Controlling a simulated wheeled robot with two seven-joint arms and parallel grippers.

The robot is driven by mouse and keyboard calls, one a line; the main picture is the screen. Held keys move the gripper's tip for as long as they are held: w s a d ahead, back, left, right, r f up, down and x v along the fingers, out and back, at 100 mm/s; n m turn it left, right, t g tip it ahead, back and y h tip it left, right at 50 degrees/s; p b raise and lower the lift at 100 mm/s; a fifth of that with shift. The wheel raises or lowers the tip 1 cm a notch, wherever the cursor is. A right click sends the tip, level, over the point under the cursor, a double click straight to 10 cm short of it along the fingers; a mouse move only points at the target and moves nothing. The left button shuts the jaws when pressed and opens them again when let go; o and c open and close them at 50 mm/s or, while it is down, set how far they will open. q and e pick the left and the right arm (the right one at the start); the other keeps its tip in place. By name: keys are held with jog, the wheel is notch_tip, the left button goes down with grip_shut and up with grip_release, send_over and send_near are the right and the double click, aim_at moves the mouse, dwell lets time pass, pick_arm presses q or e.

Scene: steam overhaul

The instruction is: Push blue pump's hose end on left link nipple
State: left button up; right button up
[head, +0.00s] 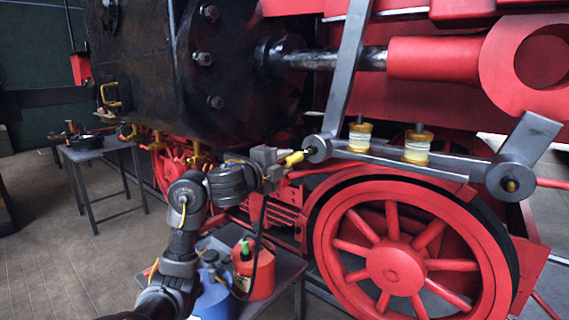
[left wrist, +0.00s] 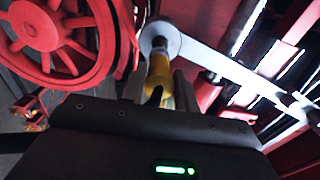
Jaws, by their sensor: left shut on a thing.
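The blue pump (head: 212,298) stands on a low grey table beside the wheel. Its black hose (head: 262,225) runs up to my left gripper (head: 282,163). This gripper is shut on the yellow hose end (head: 294,158), which points at the round left end of the grey link (head: 318,147). In the left wrist view the yellow hose end (left wrist: 158,72) sits between the fingers, against or very close to the link's round end (left wrist: 160,36). The left nipple is hidden, so I cannot tell whether the hose end is on it. My right gripper is not in view.
A red pump (head: 255,272) stands beside the blue one on the low table (head: 287,268). A large red spoked wheel (head: 395,262) lies below the link. Two yellow-and-white cups (head: 360,135) sit on the link. Another grey table (head: 100,150) stands at the left, with open floor before it.

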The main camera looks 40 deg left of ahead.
pick_arm(q)
jog(key=shift+w, duration=0.25)
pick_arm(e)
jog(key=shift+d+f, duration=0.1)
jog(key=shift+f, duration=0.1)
pick_arm(q)
jog(key=shift+w+a+b, duration=0.25)
jog(key=shift+w+b, duration=0.55)
jog(key=shift+w, duration=0.25)
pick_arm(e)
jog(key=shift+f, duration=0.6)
pick_arm(q)
jog(key=shift+w, duration=0.1)
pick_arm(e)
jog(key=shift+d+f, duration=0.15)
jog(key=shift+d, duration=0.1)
pick_arm(q)
jog(key=shift+w+r, duration=0.1)
jog(key=shift+w, duration=0.15)
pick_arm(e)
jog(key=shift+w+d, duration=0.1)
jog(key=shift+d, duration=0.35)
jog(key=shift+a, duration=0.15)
pick_arm(q)
jog(key=o, duration=0.8)
jog(key=shift+c, duration=0.2)
jog(key=o, duration=0.4)
jog(key=shift+w+a, duration=0.1)
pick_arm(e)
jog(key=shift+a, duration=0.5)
